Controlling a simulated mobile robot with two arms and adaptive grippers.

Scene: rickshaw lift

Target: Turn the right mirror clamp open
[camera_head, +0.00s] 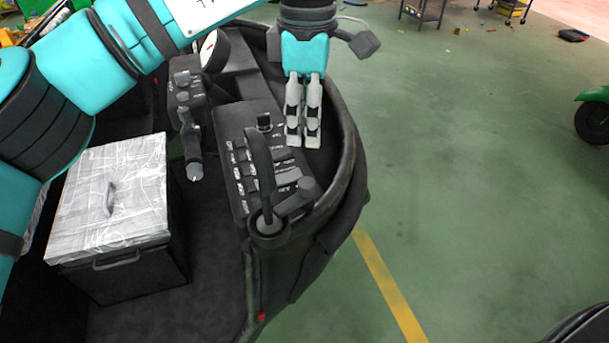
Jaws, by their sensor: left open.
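My left gripper (303,143) hangs over the inside of the dark tub's right rim, fingers pointing down. Its two pale fingers are close together with a narrow gap, and nothing shows between them. Just left of it is a black control panel (240,140) with several switches. A black lever (260,165) with a round pivot stands at the panel's near end. A dark angular piece on a short stalk (365,44) sticks out right of my wrist. I cannot tell whether it is the right mirror clamp; my wrist hides its base. My right gripper is out of view.
A black box with a wrapped silvery lid (115,190) stands inside the tub at left. A second control block (185,85) with a joystick is farther back. The green floor (460,170) right of the tub's rim (350,160) is largely clear.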

